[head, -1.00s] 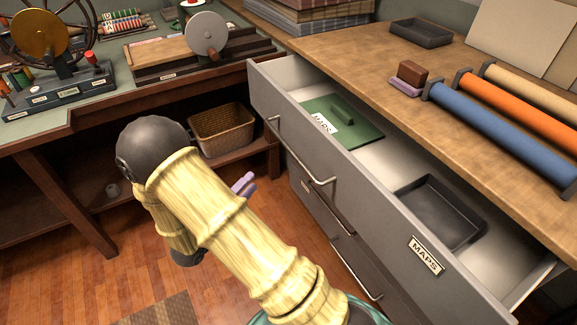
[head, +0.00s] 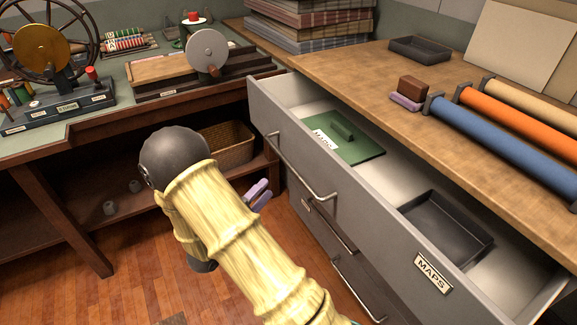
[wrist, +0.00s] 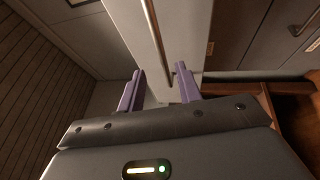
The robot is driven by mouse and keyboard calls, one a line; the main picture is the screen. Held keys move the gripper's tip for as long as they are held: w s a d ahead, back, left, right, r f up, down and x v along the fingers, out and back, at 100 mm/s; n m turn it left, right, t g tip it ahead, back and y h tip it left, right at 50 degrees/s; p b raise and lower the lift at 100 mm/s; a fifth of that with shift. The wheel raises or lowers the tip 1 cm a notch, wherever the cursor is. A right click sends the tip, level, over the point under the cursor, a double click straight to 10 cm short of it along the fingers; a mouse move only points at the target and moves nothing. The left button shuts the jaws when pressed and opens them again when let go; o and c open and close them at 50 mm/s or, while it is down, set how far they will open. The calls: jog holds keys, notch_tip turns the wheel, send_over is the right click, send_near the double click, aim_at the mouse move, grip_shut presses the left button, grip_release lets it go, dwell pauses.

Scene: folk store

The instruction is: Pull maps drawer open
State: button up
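The maps drawer (head: 350,218) is the grey top drawer, pulled well out, with a white "MAPS" label (head: 432,272) on its front. Its metal bar handle (head: 300,168) also shows in the wrist view (wrist: 154,30). Inside the drawer lie a green folder-like board (head: 358,152) labelled "MAPS" and a dark tray (head: 445,228). My gripper (head: 262,190) has purple fingers and is left of the drawer front, apart from the handle. In the wrist view its fingers (wrist: 159,80) are spread and empty; the handle passes across the view beyond them.
More grey drawers (head: 350,275) with handles are below, shut. The wooden countertop (head: 370,75) holds coloured rolls (head: 510,128), a brown block (head: 413,88) and a dark tray (head: 420,48). A wicker basket (head: 228,145) sits on a low shelf at left. The floor (head: 130,285) in front is open.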

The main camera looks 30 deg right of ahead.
aim_at(288, 162)
jog(key=b+x, duration=0.1)
jog(key=x, duration=1)
jog(key=shift+w+d, duration=0.1)
jog(key=shift+d, duration=0.1)
grip_shut()
